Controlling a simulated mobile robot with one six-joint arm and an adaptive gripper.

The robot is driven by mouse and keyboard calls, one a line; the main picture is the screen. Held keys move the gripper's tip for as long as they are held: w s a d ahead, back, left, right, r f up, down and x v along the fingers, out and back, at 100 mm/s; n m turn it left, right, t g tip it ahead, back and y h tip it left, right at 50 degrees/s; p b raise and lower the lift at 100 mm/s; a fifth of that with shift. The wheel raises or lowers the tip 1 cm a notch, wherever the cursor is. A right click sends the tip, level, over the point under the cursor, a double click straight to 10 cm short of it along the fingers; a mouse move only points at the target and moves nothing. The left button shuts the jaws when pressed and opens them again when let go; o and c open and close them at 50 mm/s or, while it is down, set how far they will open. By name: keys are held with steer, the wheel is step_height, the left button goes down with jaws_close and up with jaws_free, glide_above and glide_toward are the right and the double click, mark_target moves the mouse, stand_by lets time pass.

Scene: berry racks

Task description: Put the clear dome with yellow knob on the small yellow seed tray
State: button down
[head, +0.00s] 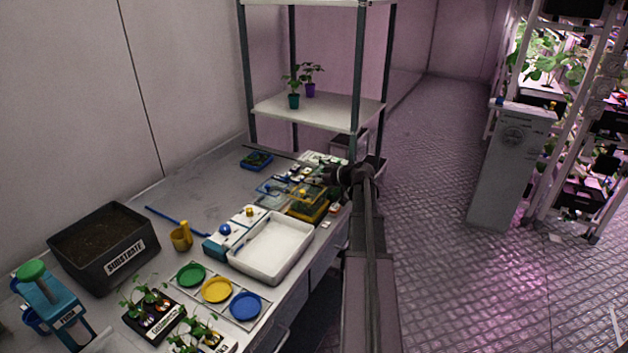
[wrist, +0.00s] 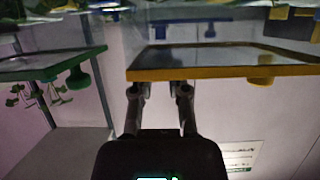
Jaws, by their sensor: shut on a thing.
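My gripper (head: 328,175) is over the far right part of the bench, beside a clear dome with a yellow rim (head: 308,191). In the wrist view, my gripper (wrist: 160,88) has its two fingers at a yellow rim (wrist: 220,72) of a clear cover, and it is shut on that cover. A yellow knob (wrist: 260,80) shows beside the rim. The small yellow seed tray (head: 306,212) lies on the bench just under the dome in the head view. I cannot tell whether dome and tray touch.
A clear dome with blue edging (head: 272,190) stands to the left. A white basin (head: 272,247) is nearer. A green-rimmed cover with a green knob (wrist: 78,78) shows at left in the wrist view. The metal shelf's post (head: 356,120) rises close behind my gripper.

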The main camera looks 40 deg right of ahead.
steer(key=shift+f, duration=0.15)
steer(key=c, duration=0.6)
jaws_free()
steer(key=shift+c, duration=0.2)
steer(key=shift+r, duration=0.2)
steer(key=shift+s+d+r+p, duration=0.2)
steer(key=shift+s+r+p, duration=0.1)
steer(key=shift+s+p, duration=0.15)
steer(key=p+v, duration=0.4)
steer(key=v, duration=0.7)
